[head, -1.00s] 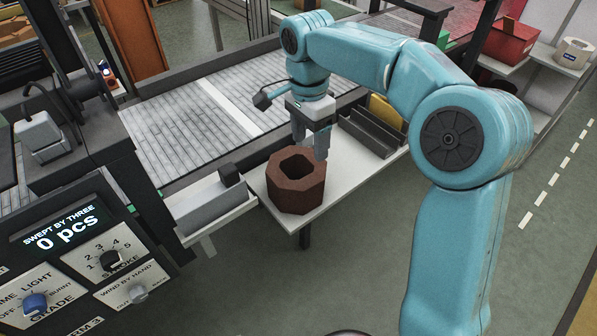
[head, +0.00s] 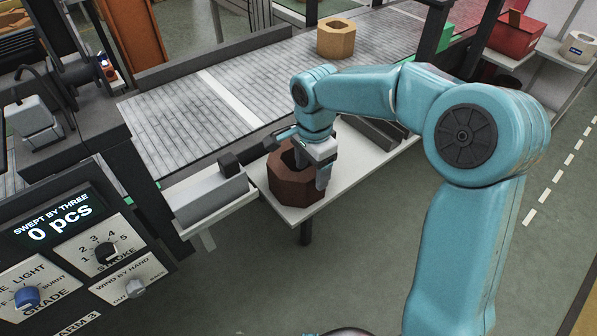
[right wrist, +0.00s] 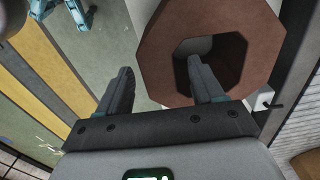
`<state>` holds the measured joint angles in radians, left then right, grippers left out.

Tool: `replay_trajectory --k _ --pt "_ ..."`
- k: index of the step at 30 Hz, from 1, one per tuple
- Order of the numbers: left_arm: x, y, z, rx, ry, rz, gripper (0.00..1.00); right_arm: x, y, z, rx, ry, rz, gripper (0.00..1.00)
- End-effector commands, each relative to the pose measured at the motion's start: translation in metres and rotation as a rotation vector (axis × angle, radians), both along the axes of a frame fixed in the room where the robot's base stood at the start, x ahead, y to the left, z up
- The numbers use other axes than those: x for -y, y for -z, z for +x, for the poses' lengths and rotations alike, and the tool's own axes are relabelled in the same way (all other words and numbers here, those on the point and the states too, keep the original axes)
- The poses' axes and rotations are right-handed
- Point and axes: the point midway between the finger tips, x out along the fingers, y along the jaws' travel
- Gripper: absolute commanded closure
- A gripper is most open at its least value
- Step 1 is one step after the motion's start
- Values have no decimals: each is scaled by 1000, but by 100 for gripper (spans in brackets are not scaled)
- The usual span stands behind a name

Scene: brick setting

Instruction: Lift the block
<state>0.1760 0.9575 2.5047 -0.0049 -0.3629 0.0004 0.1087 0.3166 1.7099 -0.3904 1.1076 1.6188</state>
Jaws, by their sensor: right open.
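The block (head: 292,188) is a dark red-brown, eight-sided ring with a wide hole, resting upright on a white shelf (head: 370,157). It also shows in the right wrist view (right wrist: 165,55). My right gripper (head: 311,172) is low over the block's right side, pointing down. In the right wrist view my right gripper (right wrist: 160,66) is open, with one finger over the hole and the other beyond the outer wall. The block's wall lies between the fingers; I cannot tell whether they touch it. My left gripper is not in view.
A grey conveyor (head: 190,115) runs behind the shelf, with a yellow-tan eight-sided block (head: 336,37) on it. A grey box with a dark pusher head (head: 231,164) sits just left of the block. A control panel (head: 75,245) stands at the left. Open floor lies in front.

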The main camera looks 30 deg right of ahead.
Motion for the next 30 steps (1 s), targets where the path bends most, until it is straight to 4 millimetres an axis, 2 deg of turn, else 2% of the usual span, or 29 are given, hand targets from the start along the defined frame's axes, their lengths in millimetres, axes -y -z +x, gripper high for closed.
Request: replay_trajectory --k 3,6,13,14,18,20,30 --pt "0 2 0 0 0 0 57 0 21 -2 -3 0 0 33" --pt "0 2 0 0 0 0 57 0 30 -1 -1 1 -1 33" --pt "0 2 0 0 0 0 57 0 31 -1 0 1 -1 33" --pt "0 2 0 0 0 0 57 0 31 -1 0 1 -1 36" --pt "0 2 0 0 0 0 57 0 31 -1 0 0 -1 82" --pt "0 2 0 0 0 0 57 0 31 -1 0 0 -1 100" --pt "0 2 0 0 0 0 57 0 31 -1 1 0 -1 100"
